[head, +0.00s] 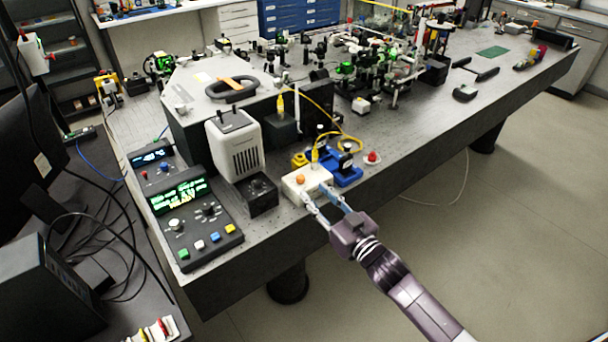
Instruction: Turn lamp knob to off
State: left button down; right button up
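A small cream box (307,180) with an orange round knob or button (300,179) sits near the front edge of the optical bench. My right gripper (317,193) reaches in from the lower right, fingers apart, at the front of this box. I cannot tell whether the fingertips touch it. A white vented housing that looks like a lamp (235,146) stands to the left, with a black box (261,195) in front of it. A label naming the lamp knob is not readable. My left gripper is not in view.
A dark control unit (193,212) with a green display and coloured buttons stands at the left. A blue tray (347,176) and a red button (372,157) lie right of the cream box. Optics crowd the bench behind. The floor at the right is clear.

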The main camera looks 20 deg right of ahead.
aim_at(303, 179)
jog(key=x, duration=0.2)
jog(key=p+x, duration=0.1)
jog(key=x, duration=0.5)
jog(key=shift+r, duration=0.25)
jog(key=shift+c, duration=0.2)
grip_shut()
